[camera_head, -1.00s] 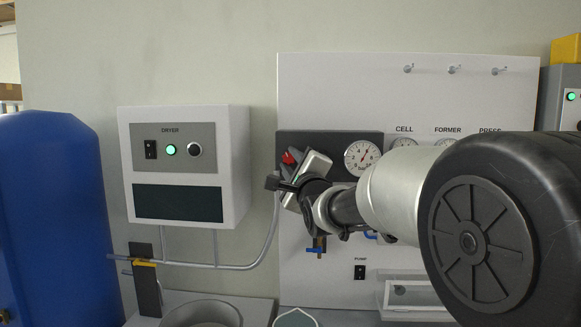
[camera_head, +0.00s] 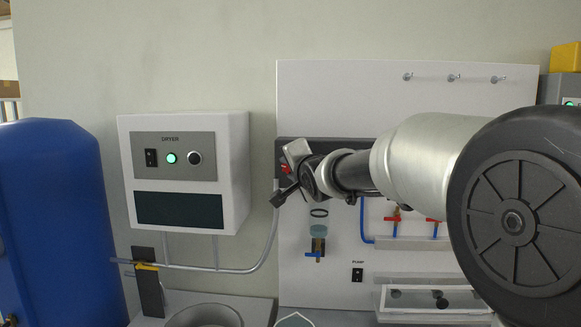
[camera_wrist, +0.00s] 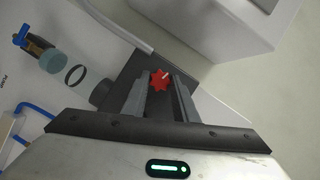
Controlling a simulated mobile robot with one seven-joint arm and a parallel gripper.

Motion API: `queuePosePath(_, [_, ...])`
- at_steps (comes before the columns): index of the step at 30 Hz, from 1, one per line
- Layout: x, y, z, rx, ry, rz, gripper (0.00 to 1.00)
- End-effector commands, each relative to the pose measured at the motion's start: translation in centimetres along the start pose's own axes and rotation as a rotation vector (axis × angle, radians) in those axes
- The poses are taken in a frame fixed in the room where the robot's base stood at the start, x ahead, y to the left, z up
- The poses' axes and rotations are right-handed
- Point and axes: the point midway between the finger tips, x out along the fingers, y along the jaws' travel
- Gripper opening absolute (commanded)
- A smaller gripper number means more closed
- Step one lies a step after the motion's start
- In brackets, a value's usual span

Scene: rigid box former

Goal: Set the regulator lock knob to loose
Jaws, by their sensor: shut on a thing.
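The regulator lock knob is a small red lobed knob (camera_wrist: 160,80) with a pale mark, between the fingertips in the wrist view. It also shows as a red spot in the head view (camera_head: 284,169), at the left of the dark regulator panel (camera_head: 292,145). My gripper (camera_wrist: 162,87) is shut on the knob, one finger on each side. In the head view my gripper is tilted, and my wrist and forearm cover most of the panel. Any loose or locked marking cannot be read.
The dryer box (camera_head: 230,150) hangs to the left, with a grey pipe (camera_head: 240,267) below it. A filter bowl and blue-handled drain valve (camera_head: 317,247) sit beneath my wrist. Red-handled valves (camera_head: 393,219) and the pump switch (camera_head: 357,275) are lower right. A blue tank (camera_head: 50,220) stands far left.

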Motion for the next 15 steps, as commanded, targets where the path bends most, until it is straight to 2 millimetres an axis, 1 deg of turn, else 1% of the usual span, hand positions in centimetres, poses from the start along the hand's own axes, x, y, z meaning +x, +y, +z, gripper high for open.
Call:
queuePosePath(6, [0.05, 0.03, 0.23, -0.126, 0.000, 0.048, 0.04])
queuePosePath(15, [0.01, -0.20, 0.23, -0.221, -0.001, 0.087, 0.04])
